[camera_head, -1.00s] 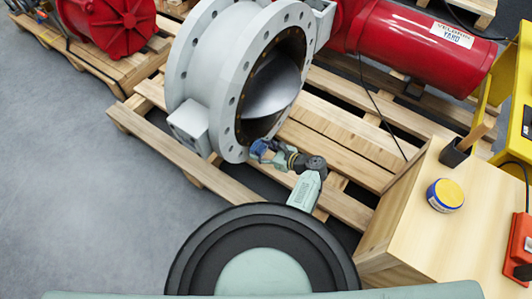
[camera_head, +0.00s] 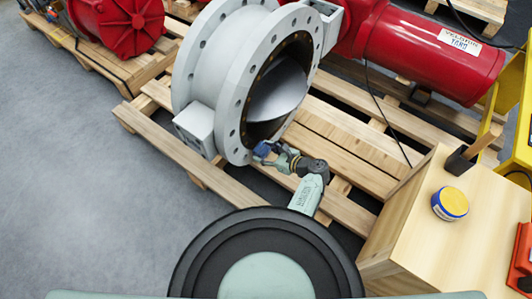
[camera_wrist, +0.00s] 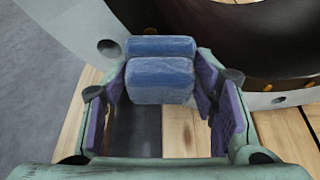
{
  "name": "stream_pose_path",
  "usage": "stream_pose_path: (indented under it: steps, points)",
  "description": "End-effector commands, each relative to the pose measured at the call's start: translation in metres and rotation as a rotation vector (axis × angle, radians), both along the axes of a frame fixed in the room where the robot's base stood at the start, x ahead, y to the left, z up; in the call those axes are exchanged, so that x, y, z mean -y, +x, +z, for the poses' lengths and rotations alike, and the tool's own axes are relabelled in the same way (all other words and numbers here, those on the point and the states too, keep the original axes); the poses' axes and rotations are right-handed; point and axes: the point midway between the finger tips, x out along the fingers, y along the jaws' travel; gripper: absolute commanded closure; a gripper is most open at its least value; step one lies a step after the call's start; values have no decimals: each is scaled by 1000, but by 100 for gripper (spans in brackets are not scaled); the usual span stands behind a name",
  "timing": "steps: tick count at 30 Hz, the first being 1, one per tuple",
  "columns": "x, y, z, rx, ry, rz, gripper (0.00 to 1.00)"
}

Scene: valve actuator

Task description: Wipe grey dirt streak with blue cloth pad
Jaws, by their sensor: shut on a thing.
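My gripper (camera_wrist: 162,105) is shut on the blue cloth pad (camera_wrist: 160,82), which sits between its purple-lined fingers. In the head view the gripper (camera_head: 268,152) and a bit of blue are at the lower rim of the grey valve flange (camera_head: 228,125). In the wrist view the pad is in front of the flange face (camera_wrist: 75,22); whether it touches is hard to tell. I cannot make out the grey dirt streak in either view; the pad and gripper cover part of the flange.
The valve stands on a wooden pallet (camera_head: 160,143) with a red actuator cylinder (camera_head: 425,52) behind. A wooden box (camera_head: 415,235) at right carries a blue-and-yellow tin (camera_head: 450,204) and a dark block (camera_head: 460,160). Grey floor at left is clear.

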Motion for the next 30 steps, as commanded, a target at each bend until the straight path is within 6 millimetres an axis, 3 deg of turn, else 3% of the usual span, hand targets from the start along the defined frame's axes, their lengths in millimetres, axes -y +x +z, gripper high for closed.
stream_pose_path:
  steps: [21, 30]
  points:
    - [-10, 8, -1, 0, 0, 1, 69]
    - [-1, 18, -18, 1, 1, -1, 69]
